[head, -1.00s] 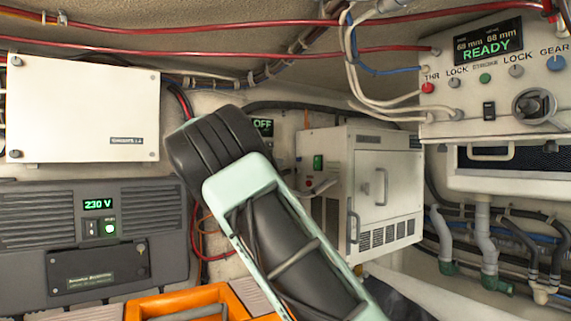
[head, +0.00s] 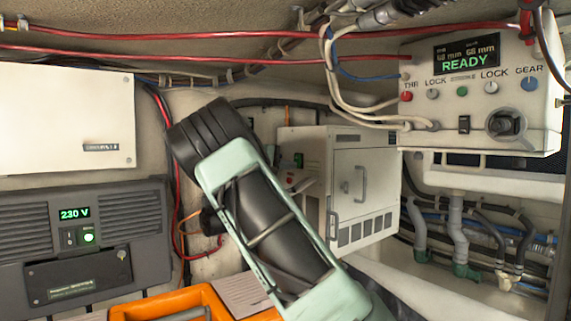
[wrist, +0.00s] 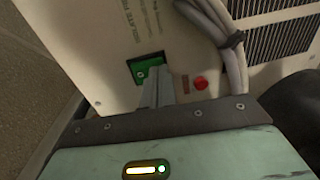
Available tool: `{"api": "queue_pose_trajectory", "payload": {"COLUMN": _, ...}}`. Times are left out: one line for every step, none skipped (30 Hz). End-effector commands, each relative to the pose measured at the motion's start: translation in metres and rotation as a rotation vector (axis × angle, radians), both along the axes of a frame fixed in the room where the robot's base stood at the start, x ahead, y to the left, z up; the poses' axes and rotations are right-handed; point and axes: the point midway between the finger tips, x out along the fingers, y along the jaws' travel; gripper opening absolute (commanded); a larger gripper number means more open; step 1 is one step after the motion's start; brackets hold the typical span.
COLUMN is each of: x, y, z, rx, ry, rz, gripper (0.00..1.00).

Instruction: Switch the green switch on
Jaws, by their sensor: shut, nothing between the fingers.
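The green switch (wrist: 143,66) sits in a dark frame on the pale panel in the wrist view. It also shows small in the head view (head: 299,160), on the left side of the white cabinet. My gripper (wrist: 157,76) is shut and empty, with its fingertips overlapping the lower right part of the switch in the wrist view. I cannot tell whether they touch it. The fingers hide part of the switch, and its position is unclear. In the head view my arm covers the middle, and I cannot make out the fingers there.
A red button (wrist: 200,83) is right of the switch, near grey cables (wrist: 222,30) and a vent. The white cabinet (head: 362,190) has a handled door. A READY control box (head: 480,95) is at upper right, a 230 V unit (head: 135,225) at left, and an orange case (head: 155,306) below.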

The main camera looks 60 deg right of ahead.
Motion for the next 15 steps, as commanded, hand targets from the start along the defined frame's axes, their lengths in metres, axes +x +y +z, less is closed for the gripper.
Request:
{"api": "queue_pose_trajectory", "payload": {"x": 0.0002, "y": 0.0002, "z": -0.0002, "rx": 0.000, "ry": 0.000, "rz": 0.000, "gripper": 0.00}}
{"api": "queue_pose_trajectory", "payload": {"x": 0.0002, "y": 0.0002, "z": -0.0002, "rx": 0.000, "ry": 0.000, "rz": 0.000, "gripper": 0.00}}
{"api": "queue_pose_trajectory", "payload": {"x": 0.0002, "y": 0.0003, "z": -0.0002, "rx": 0.000, "ry": 0.000, "rz": 0.000, "gripper": 0.00}}
{"api": "queue_pose_trajectory", "payload": {"x": 0.0002, "y": 0.0003, "z": -0.0003, "rx": 0.000, "ry": 0.000, "rz": 0.000, "gripper": 0.00}}
{"api": "queue_pose_trajectory", "payload": {"x": 0.0002, "y": 0.0002, "z": -0.0007, "rx": -0.001, "ry": 0.000, "rz": 0.000, "gripper": 0.00}}
{"api": "queue_pose_trajectory", "payload": {"x": 0.0002, "y": -0.0001, "z": -0.0017, "rx": -0.005, "ry": 0.002, "rz": 0.000, "gripper": 0.00}}
{"api": "queue_pose_trajectory", "payload": {"x": 0.0001, "y": -0.0005, "z": -0.0029, "rx": -0.009, "ry": 0.003, "rz": 0.000, "gripper": 0.00}}
{"api": "queue_pose_trajectory", "payload": {"x": 0.0000, "y": -0.0010, "z": -0.0043, "rx": -0.014, "ry": 0.005, "rz": 0.000, "gripper": 0.00}}
{"api": "queue_pose_trajectory", "payload": {"x": -0.0001, "y": -0.0019, "z": -0.0063, "rx": -0.024, "ry": 0.007, "rz": 0.001, "gripper": 0.00}}
{"api": "queue_pose_trajectory", "payload": {"x": -0.0001, "y": -0.0027, "z": -0.0079, "rx": -0.032, "ry": 0.010, "rz": 0.001, "gripper": 0.00}}
{"api": "queue_pose_trajectory", "payload": {"x": -0.0004, "y": -0.0037, "z": -0.0093, "rx": -0.043, "ry": 0.013, "rz": 0.001, "gripper": 0.00}}
{"api": "queue_pose_trajectory", "payload": {"x": -0.0009, "y": -0.0042, "z": -0.0043, "rx": -0.047, "ry": 0.014, "rz": 0.001, "gripper": 0.00}}
{"api": "queue_pose_trajectory", "payload": {"x": -0.0009, "y": -0.0042, "z": -0.0019, "rx": -0.045, "ry": 0.014, "rz": 0.001, "gripper": 0.00}}
{"api": "queue_pose_trajectory", "payload": {"x": -0.0010, "y": -0.0041, "z": -0.0017, "rx": -0.045, "ry": 0.014, "rz": 0.000, "gripper": 0.00}}
{"api": "queue_pose_trajectory", "payload": {"x": -0.0010, "y": -0.0042, "z": -0.0017, "rx": -0.045, "ry": 0.014, "rz": 0.000, "gripper": 0.00}}
